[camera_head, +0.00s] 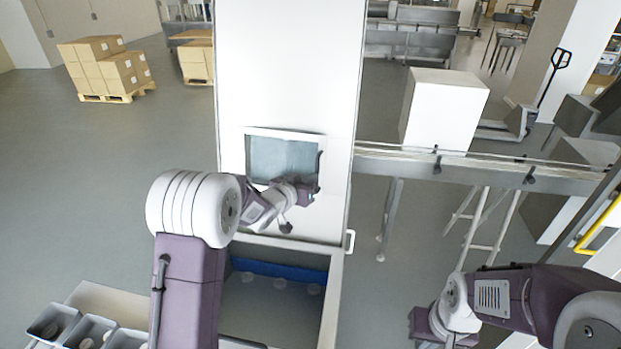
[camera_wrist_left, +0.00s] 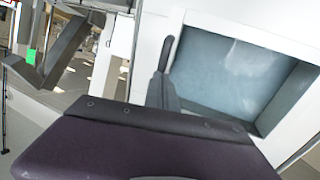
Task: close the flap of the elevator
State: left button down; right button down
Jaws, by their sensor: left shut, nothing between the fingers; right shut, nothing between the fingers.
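The elevator (camera_head: 285,60) is a tall white column in the middle of the head view. Its front has a square framed opening with a grey-blue recess (camera_head: 275,155), which also shows in the left wrist view (camera_wrist_left: 235,75). I cannot clearly make out the flap apart from the frame. My left gripper (camera_head: 308,190) is shut and empty at the opening's lower right edge. In the left wrist view a dark finger (camera_wrist_left: 165,75) stands beside the opening's left edge; I cannot tell whether it touches. My right gripper (camera_head: 430,328) is shut and empty at the lower right, away from the elevator.
An open bin (camera_head: 325,310) with a blue strip and several pale round items stands below the opening. Grey trays (camera_head: 88,330) lie at the lower left. A rail conveyor (camera_head: 400,163) runs right from the elevator, with a white box (camera_head: 440,110) behind it.

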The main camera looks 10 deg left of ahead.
pick_arm(q)
jog(key=w+b, duration=0.1)
jog(key=b, duration=0.1)
jog(key=w+f+y+b, duration=0.1)
jog(key=shift+d+f+n+b, duration=0.15)
jog(key=shift+d+n+b, duration=0.15)
jog(key=shift+d+b, duration=0.1)
jog(key=shift+w+d, duration=0.15)
jog(key=shift+w, duration=0.35)
jog(key=shift+w+d+r, duration=0.1)
jog(key=shift+w+r, duration=0.05)
jog(key=shift+r, duration=0.15)
jog(key=shift+p, duration=0.3)
